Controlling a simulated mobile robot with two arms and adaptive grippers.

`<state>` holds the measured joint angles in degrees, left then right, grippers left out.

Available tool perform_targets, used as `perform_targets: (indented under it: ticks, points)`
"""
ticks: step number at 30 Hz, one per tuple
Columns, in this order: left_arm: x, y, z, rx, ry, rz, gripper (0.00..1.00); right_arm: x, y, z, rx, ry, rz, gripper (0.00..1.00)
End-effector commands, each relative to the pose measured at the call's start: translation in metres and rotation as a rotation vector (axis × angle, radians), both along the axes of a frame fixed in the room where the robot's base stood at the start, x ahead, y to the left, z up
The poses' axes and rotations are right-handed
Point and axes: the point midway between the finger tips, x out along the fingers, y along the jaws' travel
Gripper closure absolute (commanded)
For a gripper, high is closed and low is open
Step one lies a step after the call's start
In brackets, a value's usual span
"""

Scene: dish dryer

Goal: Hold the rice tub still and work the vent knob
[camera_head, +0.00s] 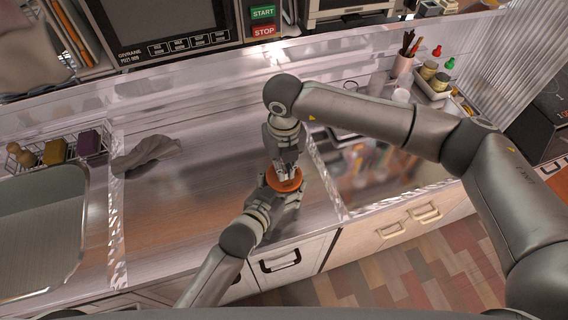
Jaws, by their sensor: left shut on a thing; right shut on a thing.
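The rice tub (296,184) shows as a round orange top on the steel counter, near its front edge. My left gripper (278,193) comes in from the lower left and is shut on the tub's side. My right gripper (286,170) points down from above and is shut at the middle of the orange top, where the vent knob is. The knob itself is hidden by the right fingers. Most of the tub's body is hidden by the two grippers.
A grey cloth (148,152) lies on the counter to the left. A sink (45,215) and a wire rack (62,152) are at the far left. A utensil cup (404,65) and a jar tray (432,87) stand at the back right. The counter between cloth and tub is clear.

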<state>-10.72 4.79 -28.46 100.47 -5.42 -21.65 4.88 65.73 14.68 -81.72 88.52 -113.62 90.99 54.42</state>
Motion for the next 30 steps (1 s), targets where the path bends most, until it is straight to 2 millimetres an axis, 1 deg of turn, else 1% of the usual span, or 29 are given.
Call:
perform_targets:
  ticks: [1,13,14,18,19,30]
  points:
    - [0.0024,-0.0022,0.0063,-0.008,-0.014,-0.002,0.62,-0.0029,0.0019,-0.0014,0.003,0.006,-0.001,1.0]
    - [0.0032,-0.0028,0.0082,-0.01,-0.018,-0.002,0.62,-0.0039,0.0023,-0.0021,0.003,0.009,-0.006,1.0]
    - [0.0032,-0.0029,0.0083,-0.01,-0.018,-0.002,0.62,-0.004,0.0023,-0.0021,0.003,0.009,-0.005,0.88]
    - [0.0032,-0.0026,0.008,-0.01,-0.017,-0.002,0.62,-0.0035,0.0018,-0.002,0.003,0.008,-0.006,0.7]
    - [0.0031,-0.0024,0.0077,-0.009,-0.017,-0.001,0.62,-0.0033,0.0016,-0.002,0.002,0.008,-0.006,0.69]
    - [0.0021,-0.0012,0.0051,-0.006,-0.012,0.0,0.62,-0.0014,0.0003,-0.0001,0.0,0.004,-0.008,0.69]
